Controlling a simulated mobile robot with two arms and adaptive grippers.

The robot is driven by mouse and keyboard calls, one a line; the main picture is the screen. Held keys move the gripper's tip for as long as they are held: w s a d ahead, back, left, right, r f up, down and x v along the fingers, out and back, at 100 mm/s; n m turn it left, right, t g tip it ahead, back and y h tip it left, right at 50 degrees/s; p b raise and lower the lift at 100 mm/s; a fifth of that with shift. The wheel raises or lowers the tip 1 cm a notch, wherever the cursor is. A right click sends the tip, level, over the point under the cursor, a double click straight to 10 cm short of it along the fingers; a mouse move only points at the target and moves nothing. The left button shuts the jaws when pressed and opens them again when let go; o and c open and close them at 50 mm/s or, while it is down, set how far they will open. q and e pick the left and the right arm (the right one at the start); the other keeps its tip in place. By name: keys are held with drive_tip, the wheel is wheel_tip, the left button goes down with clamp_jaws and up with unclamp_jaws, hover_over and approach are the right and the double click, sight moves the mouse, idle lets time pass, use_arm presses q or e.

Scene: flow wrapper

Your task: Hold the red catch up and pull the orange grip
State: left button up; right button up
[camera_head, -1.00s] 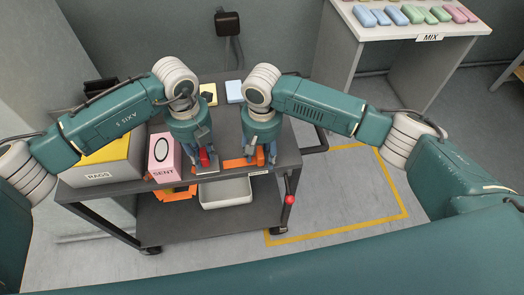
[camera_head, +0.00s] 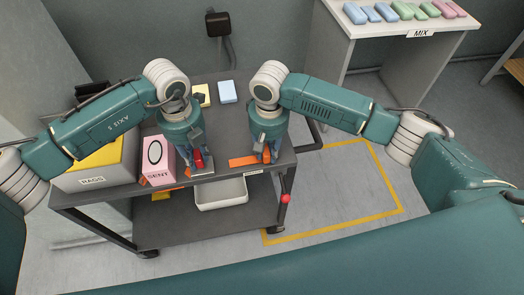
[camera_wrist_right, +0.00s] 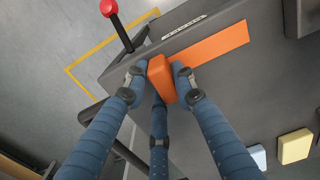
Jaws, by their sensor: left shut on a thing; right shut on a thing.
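The red catch (camera_head: 198,160) stands by a small metal plate at the cart's front edge, between the fingers of my left gripper (camera_head: 196,166). That gripper is shut on it and partly hides it. My right gripper (camera_head: 267,157) is to the right of it. In the right wrist view, the right gripper (camera_wrist_right: 160,82) is shut on the orange grip (camera_wrist_right: 161,76), a small block between its fingers. A flat orange strip (camera_wrist_right: 213,46) runs away from the grip along the cart top; it also shows in the head view (camera_head: 242,161).
A pink SENT box (camera_head: 158,160) and a RAGS box (camera_head: 95,172) stand left on the cart. Yellow and blue blocks (camera_head: 228,92) lie at the back. A white bin (camera_head: 221,193) is on the lower shelf. A red knob (camera_head: 285,198) sticks out at the front right corner.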

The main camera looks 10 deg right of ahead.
sight(282, 155)
use_arm(q)
drive_tip(key=shift+w+r, duration=0.1)
use_arm(e)
drive_tip(key=shift+d, duration=2.3)
drive_tip(key=shift+a, duration=0.1)
drive_tip(key=o, duration=1.2)
drive_tip(key=shift+r, duration=0.1)
wheel_tip(282, 155, up, 12)
